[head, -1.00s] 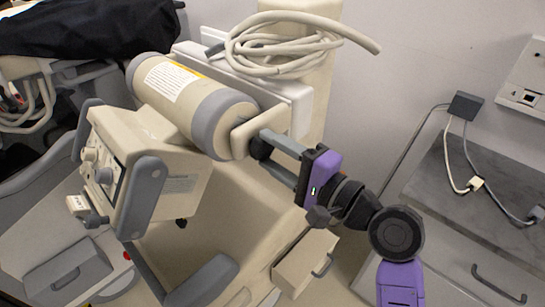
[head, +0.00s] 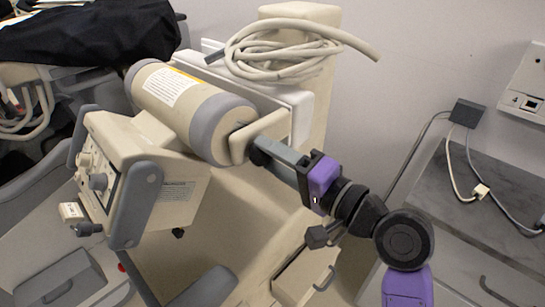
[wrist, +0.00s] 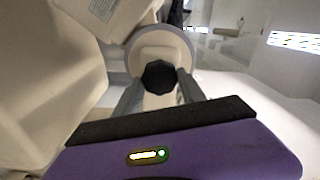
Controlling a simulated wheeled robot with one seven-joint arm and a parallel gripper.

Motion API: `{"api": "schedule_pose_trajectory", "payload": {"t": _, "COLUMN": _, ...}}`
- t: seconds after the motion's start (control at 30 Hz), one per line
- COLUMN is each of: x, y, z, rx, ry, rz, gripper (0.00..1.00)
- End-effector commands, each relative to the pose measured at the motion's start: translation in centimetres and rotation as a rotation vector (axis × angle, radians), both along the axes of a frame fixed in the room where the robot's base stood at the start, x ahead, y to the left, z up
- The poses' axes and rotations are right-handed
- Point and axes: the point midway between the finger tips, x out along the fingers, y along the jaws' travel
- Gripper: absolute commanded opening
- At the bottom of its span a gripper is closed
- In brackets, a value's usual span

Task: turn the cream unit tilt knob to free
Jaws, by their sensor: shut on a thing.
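The cream unit (head: 150,180) has a long cylinder (head: 185,105) with grey bands along its top. The tilt knob is dark and many-sided; it sits at the right end of the cylinder, on its round cream end face in the wrist view (wrist: 160,77). In the head view my gripper (head: 264,151) reaches it from the right, and its grey fingers largely cover the knob. In the wrist view one finger lies on each side of the knob, and my gripper is shut on it. No free or lock marking is readable.
A cream bracket (head: 265,135) stands close beside the fingers. A coiled pale hose (head: 285,50) lies on a cream column behind. A grey-topped cabinet (head: 475,200) is at the right, with cables above it. A black cloth (head: 90,27) covers things at back left.

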Motion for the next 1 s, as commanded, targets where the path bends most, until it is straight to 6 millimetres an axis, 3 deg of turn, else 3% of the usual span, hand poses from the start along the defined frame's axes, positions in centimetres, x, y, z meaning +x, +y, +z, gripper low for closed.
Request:
{"api": "schedule_pose_trajectory", "payload": {"t": 0.17, "x": 0.0, "y": 0.0, "z": -0.3, "rx": -0.006, "ry": 0.003, "rz": 0.0, "gripper": 0.07}}
{"api": "schedule_pose_trajectory", "payload": {"t": 0.2, "x": 0.0, "y": 0.0, "z": -0.3, "rx": -0.006, "ry": 0.003, "rz": 0.0, "gripper": 0.51}}
{"api": "schedule_pose_trajectory", "payload": {"t": 0.3, "x": 0.0, "y": 0.0, "z": -0.3, "rx": -0.005, "ry": 0.003, "rz": 0.001, "gripper": 0.69}}
{"api": "schedule_pose_trajectory", "payload": {"t": 0.67, "x": -0.2, "y": -0.3, "z": -0.1, "rx": -0.002, "ry": 0.001, "rz": -0.001, "gripper": 0.69}}
{"api": "schedule_pose_trajectory", "payload": {"t": 1.0, "x": -3.2, "y": -4.2, "z": -0.2, "rx": -0.002, "ry": 0.001, "rz": -0.003, "gripper": 0.69}}
